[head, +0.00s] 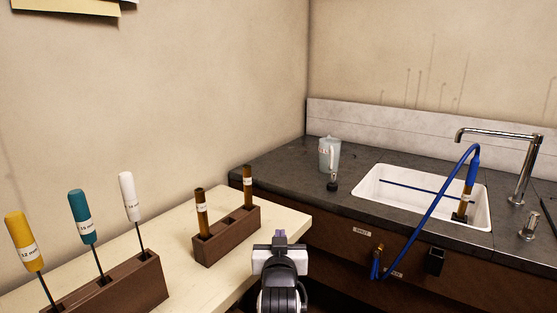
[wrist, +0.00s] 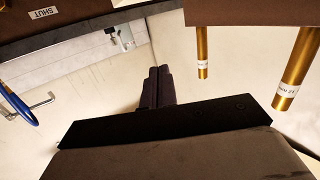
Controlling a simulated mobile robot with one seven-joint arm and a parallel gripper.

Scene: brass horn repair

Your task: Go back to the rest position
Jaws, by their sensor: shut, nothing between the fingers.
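My gripper (head: 279,236) is low in the middle of the head view, in front of the counter and by the right edge of the pale bench. In the wrist view its two dark fingers (wrist: 157,87) are together with nothing between them. A brown block (head: 228,236) on the bench, just left of my gripper, holds two brass tubes, one near (head: 202,212) and one far (head: 247,185). In the wrist view, which is upside down, the tubes (wrist: 294,70) show at the right, apart from the fingers.
Another block (head: 140,288) holds yellow, teal and white handled tools at left. The dark counter (head: 285,165) carries a jug (head: 329,153), a white sink (head: 375,205) and a tap (head: 527,165). A blue hose (head: 432,215) loops over the counter front.

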